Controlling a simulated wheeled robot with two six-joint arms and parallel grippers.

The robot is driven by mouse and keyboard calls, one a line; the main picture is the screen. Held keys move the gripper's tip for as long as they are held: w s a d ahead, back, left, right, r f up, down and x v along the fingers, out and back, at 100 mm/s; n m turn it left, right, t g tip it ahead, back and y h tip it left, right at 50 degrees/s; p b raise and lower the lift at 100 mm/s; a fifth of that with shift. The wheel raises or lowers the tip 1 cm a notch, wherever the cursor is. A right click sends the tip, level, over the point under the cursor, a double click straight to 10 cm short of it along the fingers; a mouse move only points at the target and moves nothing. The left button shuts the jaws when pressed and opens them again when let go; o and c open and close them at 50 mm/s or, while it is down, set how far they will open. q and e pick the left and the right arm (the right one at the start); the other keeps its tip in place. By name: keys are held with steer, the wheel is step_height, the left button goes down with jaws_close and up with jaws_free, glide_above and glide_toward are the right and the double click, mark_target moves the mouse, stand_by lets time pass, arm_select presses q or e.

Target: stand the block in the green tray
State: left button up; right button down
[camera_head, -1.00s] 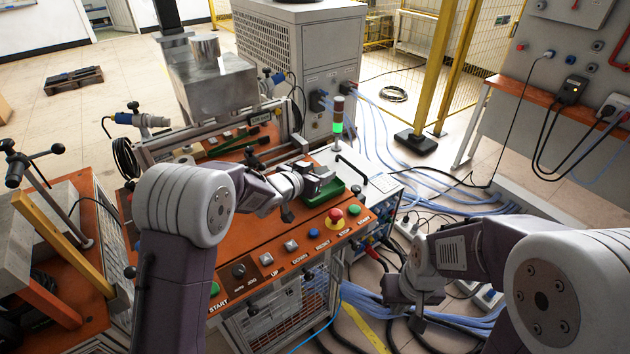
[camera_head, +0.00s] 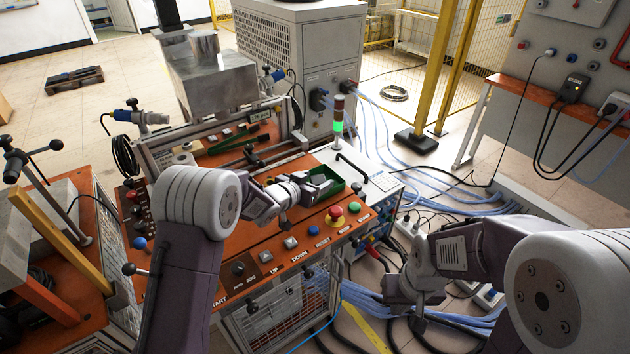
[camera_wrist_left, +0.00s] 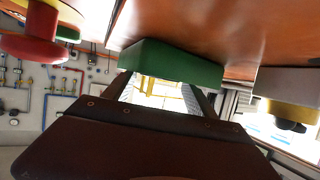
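I cannot make out the block; the gripper and the tray wall hide part of the tray's inside. My right gripper (camera_head: 419,312) hangs low at the right, away from the panel, its fingers unclear.
A red stop button (camera_head: 335,214) and a green button (camera_head: 354,209) stand in front of the tray. A black handle (camera_head: 352,163) and a signal light (camera_head: 338,122) rise behind it. Several cables (camera_head: 450,195) lie on the floor to the right.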

arm_select(q)
steer(key=shift+r, duration=0.1)
steer(key=shift+s+a+r, duration=0.1)
steer(key=shift+r, duration=0.1)
steer(key=v, duration=1.1)
steer(key=shift+s+a+p, duration=0.1)
steer(key=shift+s+p, duration=0.25)
steer(key=shift+s, duration=0.05)
